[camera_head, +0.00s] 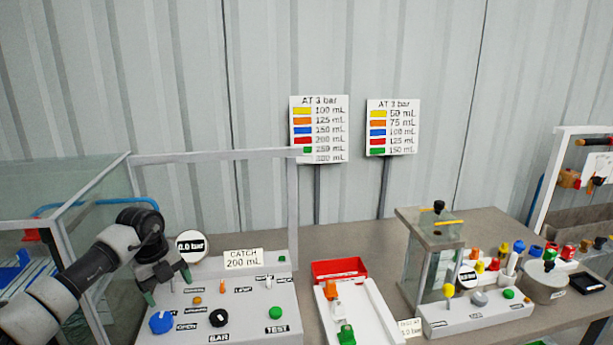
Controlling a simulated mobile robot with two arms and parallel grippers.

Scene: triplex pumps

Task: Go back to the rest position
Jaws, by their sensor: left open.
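My left arm comes in from the left edge. My left gripper (168,285) points down with its two green-tipped fingers apart and nothing seen between them. It hangs at the left part of the grey test panel (240,322), above and behind the blue knob (161,322). I cannot tell whether the fingertips touch the panel. A round gauge (190,246) reading 0.0 bar is just right of the gripper. My right gripper is not in view.
A glass-walled case (60,190) stands at the left. A red bin (339,270) and a white tray (373,320) are at the centre. A second rig (475,315) with coloured parts stands at the right. Two signs (319,129) (392,127) rise behind. The grey table (370,245) has bare room behind the bin.

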